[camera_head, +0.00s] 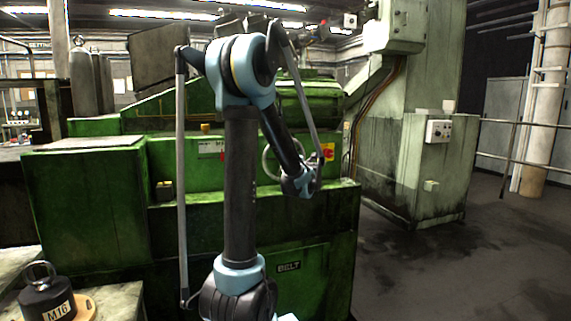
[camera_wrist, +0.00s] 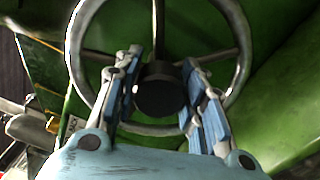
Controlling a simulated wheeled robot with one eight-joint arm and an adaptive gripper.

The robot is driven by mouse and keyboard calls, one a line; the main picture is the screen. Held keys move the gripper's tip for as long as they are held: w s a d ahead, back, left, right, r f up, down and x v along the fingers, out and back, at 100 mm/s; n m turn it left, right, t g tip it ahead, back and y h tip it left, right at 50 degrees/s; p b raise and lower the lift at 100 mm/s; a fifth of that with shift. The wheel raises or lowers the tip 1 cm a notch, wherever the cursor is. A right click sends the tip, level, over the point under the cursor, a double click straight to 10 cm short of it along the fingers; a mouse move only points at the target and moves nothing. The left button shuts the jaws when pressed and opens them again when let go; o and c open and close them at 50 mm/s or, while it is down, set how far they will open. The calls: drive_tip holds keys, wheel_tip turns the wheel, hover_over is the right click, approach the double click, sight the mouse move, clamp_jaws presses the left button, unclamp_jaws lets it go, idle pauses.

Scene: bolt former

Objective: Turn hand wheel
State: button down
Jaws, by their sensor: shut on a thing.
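The hand wheel is a grey metal ring with spokes and a dark round hub. My gripper (camera_wrist: 162,62) has one blue-padded finger on each side of the hub and is shut on the wheel there. In the head view my gripper (camera_head: 303,183) is at the wheel, its fingers mostly hidden.
The green machine (camera_head: 95,190) fills the left and middle. A black M16 weight (camera_head: 47,295) stands at the lower left. A pale green cabinet (camera_head: 420,170) is to the right, with open floor (camera_head: 470,265) before it.

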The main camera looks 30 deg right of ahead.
drive_tip(key=shift+d, duration=0.1)
drive_tip(key=c, duration=1)
unclamp_jaws()
drive_tip(key=s, duration=0.4)
drive_tip(key=s+a, duration=0.1)
drive_tip(key=s, duration=0.3)
drive_tip(key=s+a, duration=0.1)
drive_tip(key=s, duration=0.2)
drive_tip(key=shift+s+f, duration=0.1)
drive_tip(key=shift+s, duration=0.3)
